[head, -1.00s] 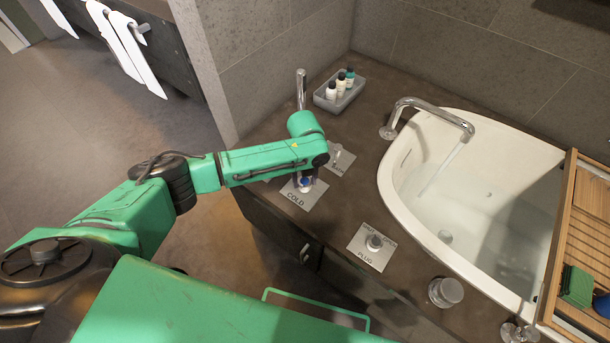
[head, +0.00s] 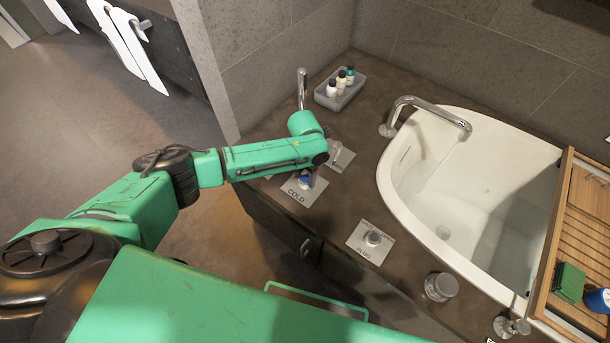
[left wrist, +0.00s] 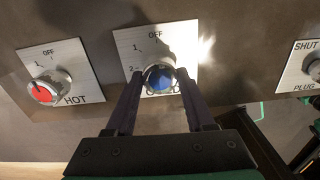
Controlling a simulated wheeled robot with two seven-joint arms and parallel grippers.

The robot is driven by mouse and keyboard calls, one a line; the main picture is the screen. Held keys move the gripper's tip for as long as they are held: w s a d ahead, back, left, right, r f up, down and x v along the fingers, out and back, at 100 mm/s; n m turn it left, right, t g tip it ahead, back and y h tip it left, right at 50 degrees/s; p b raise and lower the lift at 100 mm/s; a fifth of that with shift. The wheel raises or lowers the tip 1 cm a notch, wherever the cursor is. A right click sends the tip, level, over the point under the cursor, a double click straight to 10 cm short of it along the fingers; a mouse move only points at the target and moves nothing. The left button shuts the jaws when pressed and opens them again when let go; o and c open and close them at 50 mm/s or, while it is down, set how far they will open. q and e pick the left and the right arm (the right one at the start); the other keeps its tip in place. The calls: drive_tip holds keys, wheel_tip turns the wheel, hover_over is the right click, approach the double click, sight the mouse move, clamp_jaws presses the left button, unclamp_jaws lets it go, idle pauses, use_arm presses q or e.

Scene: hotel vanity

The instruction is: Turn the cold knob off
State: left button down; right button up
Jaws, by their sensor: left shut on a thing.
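The cold knob (head: 304,182) has a blue cap and sits on a square plate marked COLD on the dark counter. In the left wrist view the blue cap (left wrist: 159,79) is between the two fingers of my left gripper (left wrist: 160,84), which is shut on the knob. The plate (left wrist: 182,45) shows OFF at the top and 1 and 2 down its left side. The knob's exact pointer position is hard to read. In the head view the arm hides much of my left gripper. My right gripper is not in view.
The red-capped hot knob (left wrist: 42,91) sits left of the cold knob in the wrist view. The plug knob (head: 373,238) is nearer. A tray of small bottles (head: 339,91) stands behind. The faucet (head: 430,103) arches over the white tub (head: 388,188); a wooden rack (head: 562,235) lies across it.

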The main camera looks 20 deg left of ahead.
sight(305, 178)
use_arm(q)
drive_tip(key=shift+m, duration=0.8)
drive_tip(key=shift+c, duration=1.3)
unclamp_jaws()
drive_tip(key=shift+r, duration=0.1)
wheel_tip(305, 178, up, 14)
drive_tip(key=p, duration=0.1)
drive_tip(key=shift+r, duration=0.25)
